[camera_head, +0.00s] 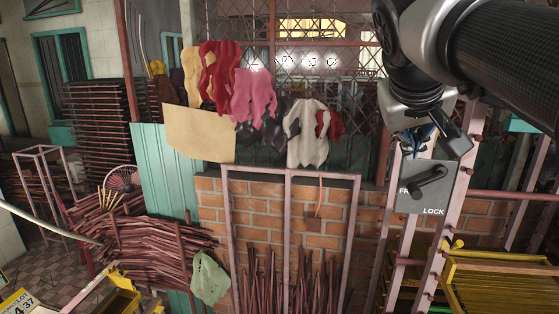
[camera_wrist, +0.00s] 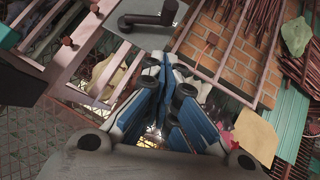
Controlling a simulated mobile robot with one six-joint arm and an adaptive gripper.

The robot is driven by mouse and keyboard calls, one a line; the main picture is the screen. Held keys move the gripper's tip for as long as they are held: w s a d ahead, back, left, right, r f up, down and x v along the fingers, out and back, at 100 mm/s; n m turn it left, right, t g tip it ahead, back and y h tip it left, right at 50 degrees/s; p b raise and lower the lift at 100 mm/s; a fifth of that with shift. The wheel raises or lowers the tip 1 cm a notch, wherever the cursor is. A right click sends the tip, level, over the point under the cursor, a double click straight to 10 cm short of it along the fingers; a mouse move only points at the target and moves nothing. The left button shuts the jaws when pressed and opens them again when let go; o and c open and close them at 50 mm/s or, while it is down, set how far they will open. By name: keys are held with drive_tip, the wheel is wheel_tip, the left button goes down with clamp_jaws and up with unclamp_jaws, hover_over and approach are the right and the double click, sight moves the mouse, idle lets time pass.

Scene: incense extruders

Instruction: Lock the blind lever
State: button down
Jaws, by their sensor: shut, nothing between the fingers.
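The blind lever (camera_head: 428,178) is a dark handle on a grey plate (camera_head: 411,205). The plate reads "LOCK" at its lower right, and a partly hidden label starting "FR" is at its left. The lever lies slanted, its left end lower and near the "FR" label. In the wrist view the lever (camera_wrist: 148,20) and plate (camera_wrist: 135,8) show at the top, beyond the fingertips. My gripper (camera_head: 416,143) is just above the plate in the head view. In the wrist view its blue-sided fingers (camera_wrist: 168,62) are together and empty, apart from the lever.
The plate sits between pinkish ladder-like rails (camera_head: 450,215). A yellow rack (camera_head: 500,280) stands at the lower right. A brick wall (camera_head: 265,210) with a pink frame and incense sticks is left of the plate. Cloths (camera_head: 308,130) hang before a lattice.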

hover_over(411, 182)
drive_tip(key=s+a, duration=0.3)
wheel_tip(411, 182, down, 5)
drive_tip(key=shift+s+d+f, duration=0.1)
drive_tip(key=shift+d+f, duration=0.1)
drive_tip(key=shift+f, duration=0.25)
drive_tip(key=shift+s+d+f, duration=0.1)
drive_tip(key=shift+d+f, duration=0.1)
drive_tip(key=shift+f, duration=0.2)
drive_tip(key=shift+w, duration=0.15)
drive_tip(key=shift+f, duration=0.15)
drive_tip(key=shift+f+b, duration=0.15)
drive_tip(key=shift+b, duration=0.35)
